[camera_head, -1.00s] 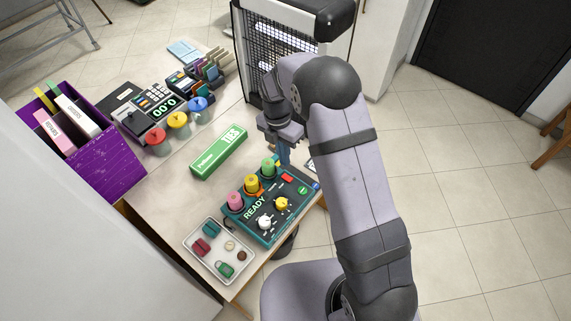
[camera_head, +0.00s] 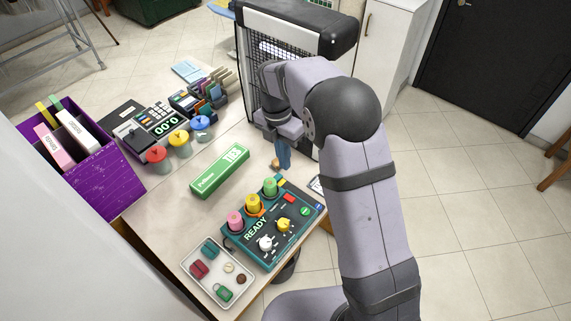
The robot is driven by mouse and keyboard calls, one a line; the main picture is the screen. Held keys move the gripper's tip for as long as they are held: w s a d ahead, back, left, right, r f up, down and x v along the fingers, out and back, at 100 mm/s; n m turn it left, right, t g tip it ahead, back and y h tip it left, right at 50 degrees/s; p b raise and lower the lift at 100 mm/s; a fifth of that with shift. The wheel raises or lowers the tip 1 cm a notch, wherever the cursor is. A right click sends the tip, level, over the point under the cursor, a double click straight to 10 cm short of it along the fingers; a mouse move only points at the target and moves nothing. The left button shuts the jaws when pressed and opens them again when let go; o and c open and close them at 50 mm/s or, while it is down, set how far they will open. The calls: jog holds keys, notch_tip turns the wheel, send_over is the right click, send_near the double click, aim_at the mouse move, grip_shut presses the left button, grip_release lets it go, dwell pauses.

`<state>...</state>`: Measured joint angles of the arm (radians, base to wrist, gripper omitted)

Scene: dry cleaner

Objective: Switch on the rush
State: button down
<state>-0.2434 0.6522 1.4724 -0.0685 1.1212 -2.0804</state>
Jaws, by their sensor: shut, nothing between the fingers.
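A dark teal control box (camera_head: 293,228) with a "READY" display lies near the table's front right edge. It carries pink, yellow and green knobs along its back left side, a white dial (camera_head: 265,243), a yellow dial (camera_head: 284,225), a red switch (camera_head: 289,198) and a green round button (camera_head: 305,211). I cannot read which control is labelled rush, nor tell the red switch's position. My gripper (camera_head: 284,163) is shut and empty, pointing down. It is behind the box, beyond the green knob and red switch, apart from them.
A green box (camera_head: 219,171) lies left of my gripper. A white tray (camera_head: 204,291) of small items sits left of the control box. A purple file box (camera_head: 110,178), a card terminal (camera_head: 160,120) and colored round pieces stand further left. A black mesh-fronted unit (camera_head: 262,70) stands behind my gripper.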

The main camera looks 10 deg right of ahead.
aim_at(293, 200)
jog(key=shift+f+b, duration=0.15)
jog(key=shift+b, duration=0.2)
jog(key=b, duration=0.3)
jog(key=shift+s+d+f, duration=0.15)
jog(key=shift+s+d, duration=0.1)
jog(key=shift+s+d+r+b, duration=0.15)
jog(key=shift+s+r+b, duration=0.15)
jog(key=shift+b, duration=0.65)
jog(key=f+p, duration=0.1)
jog(key=f, duration=0.3)
jog(key=d+f+p, duration=0.1)
jog(key=f, duration=0.4)
jog(key=s+f+p, duration=0.1)
jog(key=f+p, duration=0.1)
jog(key=f, duration=0.2)
jog(key=shift+s+d+f, duration=0.1)
jog(key=shift+d+f, duration=0.05)
jog(key=shift+f, duration=0.25)
jog(key=shift+f, duration=0.1)
